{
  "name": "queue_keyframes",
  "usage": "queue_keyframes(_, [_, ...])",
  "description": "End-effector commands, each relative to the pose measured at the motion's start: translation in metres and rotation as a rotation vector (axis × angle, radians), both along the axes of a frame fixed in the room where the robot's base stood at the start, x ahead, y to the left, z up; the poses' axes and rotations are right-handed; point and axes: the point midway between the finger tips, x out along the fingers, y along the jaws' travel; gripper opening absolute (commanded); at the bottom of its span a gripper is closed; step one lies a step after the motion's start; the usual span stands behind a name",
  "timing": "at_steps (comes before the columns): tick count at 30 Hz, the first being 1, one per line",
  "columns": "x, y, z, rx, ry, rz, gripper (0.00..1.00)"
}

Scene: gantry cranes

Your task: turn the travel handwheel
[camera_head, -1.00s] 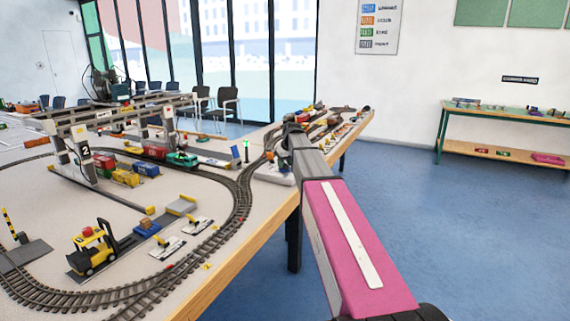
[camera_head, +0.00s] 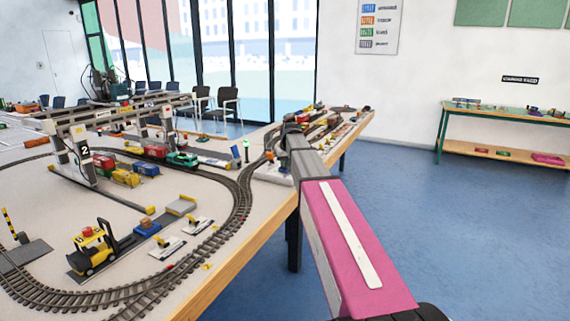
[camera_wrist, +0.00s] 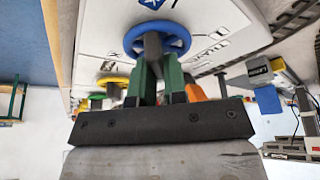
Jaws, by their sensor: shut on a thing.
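A blue handwheel (camera_wrist: 178,41) with a grey middle piece (camera_wrist: 152,44) shows at the top of the wrist view, on a white panel (camera_wrist: 105,25). My gripper (camera_wrist: 156,68) has green fingers and reaches up to the wheel's near side, shut on its grey piece. The exact contact is partly hidden by the fingers. A yellow wheel (camera_wrist: 108,82) sits to the left, apart from my gripper. In the head view my arm covers the wheels; only a white base (camera_head: 272,176) shows beside it at the table edge.
The gantry crane (camera_head: 110,117) stands over coloured containers on the table at left. Curved track (camera_head: 242,195) runs close to the arm's left side. A toy forklift (camera_head: 92,247) stands at the front left. The blue floor (camera_head: 440,220) to the right is clear.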

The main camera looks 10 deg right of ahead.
Motion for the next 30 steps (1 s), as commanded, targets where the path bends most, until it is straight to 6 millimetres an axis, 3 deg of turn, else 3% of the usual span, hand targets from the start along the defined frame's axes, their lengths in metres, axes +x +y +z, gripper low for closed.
queue_keyframes(30, [0.0005,0.0004,0.0002,-0.002,0.001,-0.897,0.00])
